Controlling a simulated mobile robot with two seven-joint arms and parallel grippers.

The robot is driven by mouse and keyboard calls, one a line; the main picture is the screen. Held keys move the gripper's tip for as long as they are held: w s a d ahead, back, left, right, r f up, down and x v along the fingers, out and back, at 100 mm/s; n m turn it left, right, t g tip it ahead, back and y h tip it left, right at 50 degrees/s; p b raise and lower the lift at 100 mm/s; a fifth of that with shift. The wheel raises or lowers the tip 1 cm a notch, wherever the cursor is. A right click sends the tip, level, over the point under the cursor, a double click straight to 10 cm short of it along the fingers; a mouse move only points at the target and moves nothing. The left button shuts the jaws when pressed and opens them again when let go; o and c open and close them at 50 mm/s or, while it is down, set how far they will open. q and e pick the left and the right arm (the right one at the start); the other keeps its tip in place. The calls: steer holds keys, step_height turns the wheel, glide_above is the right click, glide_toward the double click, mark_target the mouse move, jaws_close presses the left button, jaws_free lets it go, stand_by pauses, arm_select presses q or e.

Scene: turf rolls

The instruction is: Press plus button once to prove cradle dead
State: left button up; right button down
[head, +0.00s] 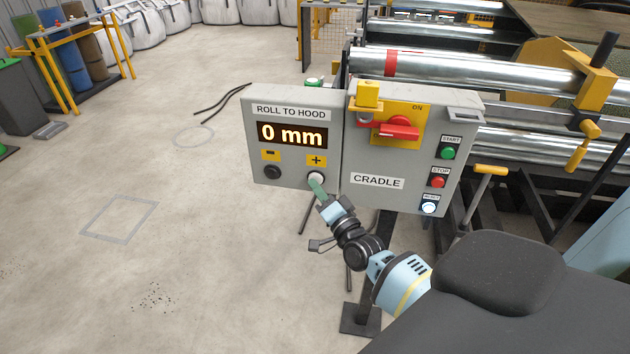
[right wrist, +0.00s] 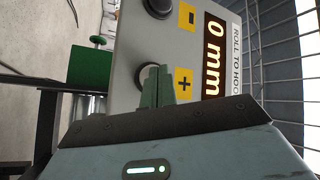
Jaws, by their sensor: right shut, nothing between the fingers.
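The grey control box (head: 262,158) has a "ROLL TO HOOD" display (head: 292,135) reading 0 mm. Below it are a dark button under the minus label (head: 272,172) and a pale plus button (head: 316,177) under the plus label. My right gripper (head: 315,185) is shut and empty, its green fingertips right at the plus button. In the right wrist view the shut fingers (right wrist: 157,88) cover most of that button; I cannot tell whether they touch it. The CRADLE panel (head: 377,182) has a red switch handle (head: 397,131) near "ON". My left gripper is out of view.
The cradle panel carries a green start button (head: 447,153), a red stop button (head: 437,181) and a lit whitish reset button (head: 428,207). A yellow block (head: 368,95) sits above the switch. Steel rollers (head: 480,70) stand behind.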

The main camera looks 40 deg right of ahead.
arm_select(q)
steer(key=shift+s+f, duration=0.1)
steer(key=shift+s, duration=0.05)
arm_select(e)
steer(key=shift+w+d, duration=0.1)
steer(key=shift+d, duration=0.05)
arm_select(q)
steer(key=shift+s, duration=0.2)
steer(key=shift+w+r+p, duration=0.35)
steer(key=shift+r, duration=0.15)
arm_select(e)
steer(key=shift+s+a, duration=0.55)
steer(key=shift+a, duration=0.1)
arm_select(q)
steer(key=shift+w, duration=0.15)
